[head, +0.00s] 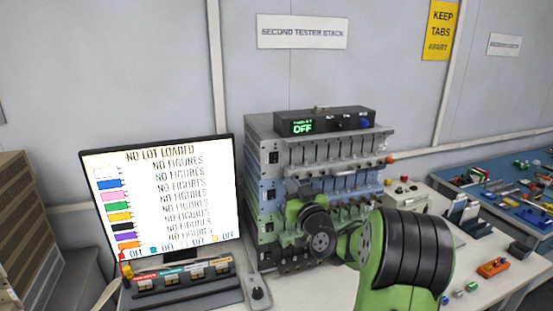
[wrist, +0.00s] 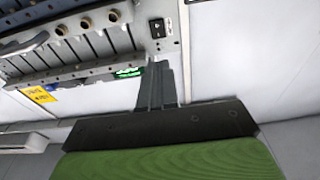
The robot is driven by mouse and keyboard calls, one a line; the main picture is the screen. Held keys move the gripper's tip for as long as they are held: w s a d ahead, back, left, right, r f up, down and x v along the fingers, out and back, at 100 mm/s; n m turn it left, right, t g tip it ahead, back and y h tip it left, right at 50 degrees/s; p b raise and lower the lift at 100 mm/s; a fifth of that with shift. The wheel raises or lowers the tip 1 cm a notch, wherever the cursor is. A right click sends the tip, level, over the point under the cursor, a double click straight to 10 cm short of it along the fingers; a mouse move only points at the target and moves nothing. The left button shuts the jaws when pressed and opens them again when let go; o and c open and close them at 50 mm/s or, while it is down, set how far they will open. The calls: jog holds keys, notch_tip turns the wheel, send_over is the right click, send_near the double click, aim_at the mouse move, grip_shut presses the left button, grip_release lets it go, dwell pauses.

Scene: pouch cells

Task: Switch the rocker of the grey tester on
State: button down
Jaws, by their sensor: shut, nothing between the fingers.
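The grey tester (head: 312,151) is the top unit of the stack in the head view. Its black rocker (head: 273,157) is on the left end of its front panel. In the wrist view, which is turned over, a black rocker (wrist: 157,28) shows on a grey panel just beyond my fingertips; it looks like the same one. I cannot tell which way it is tipped. My gripper (wrist: 158,68) is shut and empty, its fingertips seen near the panel's edge. Contact is not visible. In the head view my arm hides the gripper and part of the lower testers.
A black box (head: 335,121) on the stack shows a green OFF. Blue (head: 271,192) and green testers lie below the grey one. A monitor (head: 160,200) stands left, with labelled holders (head: 180,278) before it. A cluttered blue mat (head: 515,195) lies right.

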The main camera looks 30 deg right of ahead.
aim_at(274, 155)
jog(key=p+x, duration=0.5)
jog(key=x, duration=0.6)
jog(key=shift+r, duration=0.1)
jog(key=shift+w+d, duration=0.15)
jog(key=shift+w, duration=0.3)
